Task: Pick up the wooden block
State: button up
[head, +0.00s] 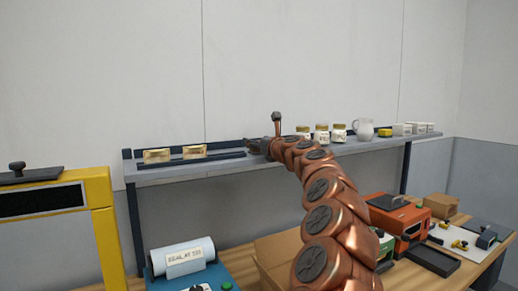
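Two small tan, wood-coloured blocks stand on the left part of the grey wall shelf (170,177): a left block (157,155) and a right block (193,151). Either could be the wooden block; their material is too small to be sure of. My copper-coloured arm reaches up from the lower right to the shelf. My gripper (256,146) is at the shelf, to the right of both blocks and apart from them. Its fingers are small and dark, and I cannot tell whether they are open or shut.
Several jars (321,133), a pitcher (363,129) and a yellow item (385,132) stand on the shelf to the right of my gripper. Below are a yellow frame (107,235), a blue machine with a roll (184,256), an orange machine (398,217) and a brown box (441,205).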

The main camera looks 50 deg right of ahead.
jog(key=c, duration=0.8)
jog(key=shift+r, duration=1.75)
jog(key=shift+s+a+r+b, duration=0.25)
jog(key=shift+s+a, duration=1.35)
jog(key=shift+a, duration=0.55)
jog(key=shift+s+a+r+b, duration=0.25)
jog(key=shift+s+a, duration=1.4)
jog(key=shift+a, duration=0.45)
jog(key=shift+s+a+r+b, duration=0.25)
jog(key=shift+s+a, duration=1.35)
jog(key=shift+a, duration=0.55)
